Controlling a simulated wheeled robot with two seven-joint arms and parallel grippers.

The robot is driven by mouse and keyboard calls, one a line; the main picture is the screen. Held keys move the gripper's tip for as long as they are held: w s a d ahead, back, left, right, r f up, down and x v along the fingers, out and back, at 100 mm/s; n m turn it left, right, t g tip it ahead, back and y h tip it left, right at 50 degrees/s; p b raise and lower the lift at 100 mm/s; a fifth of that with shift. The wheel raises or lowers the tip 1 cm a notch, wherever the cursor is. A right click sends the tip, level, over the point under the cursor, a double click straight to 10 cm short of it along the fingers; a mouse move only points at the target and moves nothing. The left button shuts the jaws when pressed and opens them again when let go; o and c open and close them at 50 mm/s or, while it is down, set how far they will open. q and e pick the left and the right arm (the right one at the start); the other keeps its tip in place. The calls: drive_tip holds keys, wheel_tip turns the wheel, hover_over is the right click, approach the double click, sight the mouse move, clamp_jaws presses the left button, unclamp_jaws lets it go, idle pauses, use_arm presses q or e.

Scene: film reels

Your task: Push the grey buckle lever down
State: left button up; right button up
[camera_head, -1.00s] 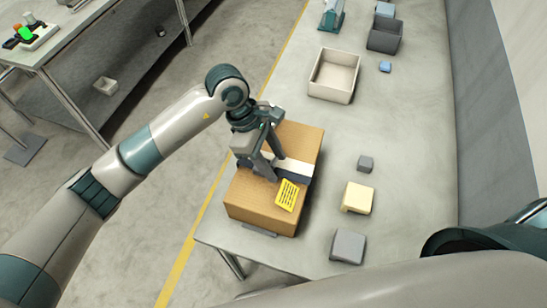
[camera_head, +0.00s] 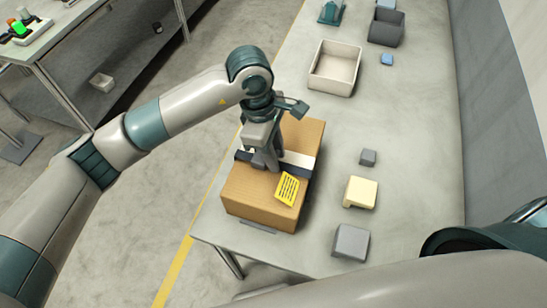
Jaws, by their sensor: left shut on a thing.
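A cardboard box (camera_head: 255,208) sits on the long grey table. A dark strap (camera_head: 301,171) with a pale band beside it crosses the top of the box. My left gripper (camera_head: 265,165) points down at the strap from above. Its fingers are close together, shut on a small grey part at the strap, which I take to be the grey buckle lever. The fingers hide most of that part, so I cannot tell its angle. A yellow label (camera_head: 287,189) lies on the box top near the fingers. My right gripper is not in view.
A grey cube (camera_head: 367,157), a cream block (camera_head: 360,192) and a larger grey block (camera_head: 350,242) stand right of the box. An empty cream tray (camera_head: 335,66) and a grey bin (camera_head: 386,27) are farther back.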

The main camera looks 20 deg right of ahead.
use_arm(q)
drive_tip(key=shift+d+f+t+y+b, duration=0.25)
drive_tip(key=shift+t+y+b, duration=0.2)
drive_tip(key=shift+b, duration=0.5)
drive_tip(key=shift+s+y+b, duration=0.15)
drive_tip(key=shift+y+b, duration=0.3)
drive_tip(key=shift+b, duration=0.2)
drive_tip(key=shift+r, duration=0.1)
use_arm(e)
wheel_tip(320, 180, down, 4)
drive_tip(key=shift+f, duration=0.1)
use_arm(q)
drive_tip(key=o, duration=1.1)
drive_tip(key=shift+c, duration=0.2)
wheel_tip(320, 180, up, 18)
drive_tip(key=b, duration=0.5)
drive_tip(key=shift+a+f, duration=0.15)
drive_tip(key=shift+f, duration=0.1)
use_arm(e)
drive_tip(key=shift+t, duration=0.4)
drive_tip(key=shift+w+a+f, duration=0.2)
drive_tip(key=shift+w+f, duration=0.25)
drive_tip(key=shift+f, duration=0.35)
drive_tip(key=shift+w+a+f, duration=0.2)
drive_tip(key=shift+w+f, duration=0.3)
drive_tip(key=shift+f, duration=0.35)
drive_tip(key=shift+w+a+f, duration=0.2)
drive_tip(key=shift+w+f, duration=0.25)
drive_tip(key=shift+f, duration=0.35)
